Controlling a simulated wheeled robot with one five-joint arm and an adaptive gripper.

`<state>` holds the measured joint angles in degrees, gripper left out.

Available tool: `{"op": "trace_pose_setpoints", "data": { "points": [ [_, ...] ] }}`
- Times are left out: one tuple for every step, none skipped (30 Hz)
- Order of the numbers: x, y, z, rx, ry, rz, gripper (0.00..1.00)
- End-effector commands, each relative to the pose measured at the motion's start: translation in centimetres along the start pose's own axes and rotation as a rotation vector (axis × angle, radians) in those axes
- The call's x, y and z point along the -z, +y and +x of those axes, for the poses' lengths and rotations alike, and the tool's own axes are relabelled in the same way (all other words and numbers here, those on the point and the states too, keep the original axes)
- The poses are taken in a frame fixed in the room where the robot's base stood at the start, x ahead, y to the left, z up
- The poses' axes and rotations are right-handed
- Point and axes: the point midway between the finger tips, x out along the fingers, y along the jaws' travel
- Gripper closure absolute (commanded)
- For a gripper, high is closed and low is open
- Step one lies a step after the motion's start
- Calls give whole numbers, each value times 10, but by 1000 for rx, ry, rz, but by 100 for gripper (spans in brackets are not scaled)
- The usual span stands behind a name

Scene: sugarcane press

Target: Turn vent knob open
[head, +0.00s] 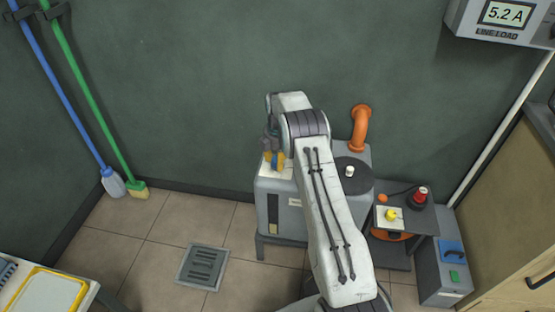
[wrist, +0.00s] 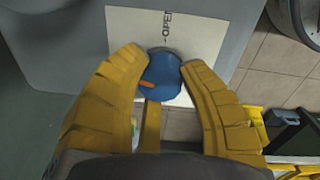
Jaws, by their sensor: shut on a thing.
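The vent knob (wrist: 162,78) is a round blue knob with an orange mark on its left side in the wrist view. It sits on a white plate (wrist: 125,28) with lettering that reads "OPEN", partly cut off, above the knob. My gripper (wrist: 160,65) has its yellow fingers closed on both sides of the knob. In the head view my gripper (head: 274,160) is over the white plate (head: 278,172) on top of the grey press (head: 290,215). The knob is hidden there.
An orange pipe (head: 361,128) rises behind the press. A side stand holds a yellow knob (head: 391,215) and a red-topped button (head: 421,194). A load display (head: 506,15) is on the wall. A blue-handled broom (head: 112,182) leans left. Floor around the drain (head: 203,267) is clear.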

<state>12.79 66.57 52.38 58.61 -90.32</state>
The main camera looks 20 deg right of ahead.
Motion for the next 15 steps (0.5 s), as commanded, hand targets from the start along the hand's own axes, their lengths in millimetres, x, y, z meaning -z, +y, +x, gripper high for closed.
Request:
{"op": "trace_pose_setpoints", "data": {
  "points": [
    [-3, -2, 1, 6, 0, 48, 95],
    [-3, -2, 0, 7, 0, 73, 95],
    [-3, -2, 0, 7, -1, 103, 95],
    [-3, -2, 0, 7, -1, 123, 95],
    [-3, -2, 1, 8, -1, 140, 95],
    [-3, -2, 1, 8, -1, 159, 95],
    [-3, -2, 1, 8, -1, 169, 95],
    [-3, -3, 1, 8, -1, 178, 95],
    [-3, -3, 2, 8, -1, 185, 95],
    [-3, -3, 2, 8, -1, 188, 95],
    [-4, -3, 2, 9, -1, 190, 95],
    [-4, -3, 2, 9, -1, 191, 95],
    [-4, -3, 2, 9, -1, 191, 95],
    [-4, -3, 2, 9, -1, 191, 95],
    [-4, -3, 2, 9, -1, 190, 95]
  ]
}}
